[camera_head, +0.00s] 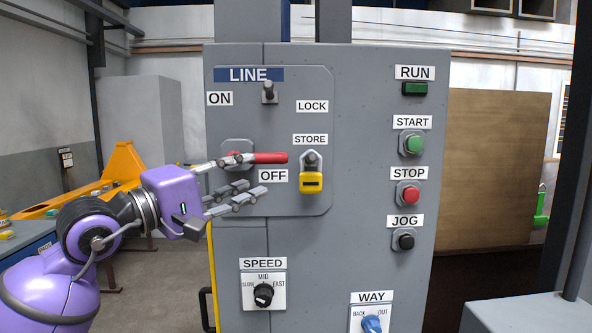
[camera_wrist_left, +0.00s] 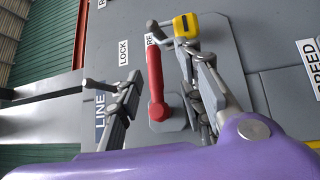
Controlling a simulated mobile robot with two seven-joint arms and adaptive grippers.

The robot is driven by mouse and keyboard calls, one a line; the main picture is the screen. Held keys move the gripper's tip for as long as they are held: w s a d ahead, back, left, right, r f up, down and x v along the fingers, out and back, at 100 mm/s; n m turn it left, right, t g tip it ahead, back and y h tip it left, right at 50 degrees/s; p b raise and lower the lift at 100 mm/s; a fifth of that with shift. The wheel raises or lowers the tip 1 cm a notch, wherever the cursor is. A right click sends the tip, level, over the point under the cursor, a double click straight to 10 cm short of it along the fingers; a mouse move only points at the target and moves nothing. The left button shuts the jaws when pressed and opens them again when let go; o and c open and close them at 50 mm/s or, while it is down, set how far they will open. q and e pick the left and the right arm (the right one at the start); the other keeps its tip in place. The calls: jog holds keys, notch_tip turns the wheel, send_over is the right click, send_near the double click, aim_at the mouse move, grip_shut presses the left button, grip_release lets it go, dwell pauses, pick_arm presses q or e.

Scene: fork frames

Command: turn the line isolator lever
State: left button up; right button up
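The line isolator lever (camera_head: 272,158) is a red bar on a grey square base, pointing right, just above the OFF label (camera_head: 273,176). The ON label (camera_head: 219,98) is up and left of its pivot. My left gripper (camera_head: 256,174) is open, its upper finger overlapping the lever's left part and its lower fingers below it. In the left wrist view, the red lever (camera_wrist_left: 155,75) shows between the spread fingers of my left gripper (camera_wrist_left: 162,62). I cannot tell whether a finger touches it. My right gripper is not in view.
A yellow padlock (camera_head: 312,182) hangs on a peg under STORE, just right of the lever's tip. Another peg (camera_head: 269,92) sticks out below the LINE sign. The grey panel (camera_head: 355,120) also bears push buttons (camera_head: 408,194) at right and a SPEED knob (camera_head: 263,295) below.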

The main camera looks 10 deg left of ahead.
aim_at(264, 158)
pick_arm(q)
jog(key=shift+w+a+r+m, duration=0.1)
jog(key=shift+w+r+m, duration=0.1)
jog(key=shift+r, duration=0.25)
jog(key=shift+w+r+m, duration=0.1)
jog(key=shift+w+r, duration=0.05)
jog(key=shift+r, duration=0.25)
jog(key=p+x, duration=0.1)
jog(key=x, duration=0.5)
jog(key=shift+w+p, duration=0.2)
jog(key=shift+p, duration=0.2)
jog(key=shift+w, duration=0.25)
jog(key=shift+w+f, duration=0.1)
jog(key=shift+w, duration=0.05)
grip_shut()
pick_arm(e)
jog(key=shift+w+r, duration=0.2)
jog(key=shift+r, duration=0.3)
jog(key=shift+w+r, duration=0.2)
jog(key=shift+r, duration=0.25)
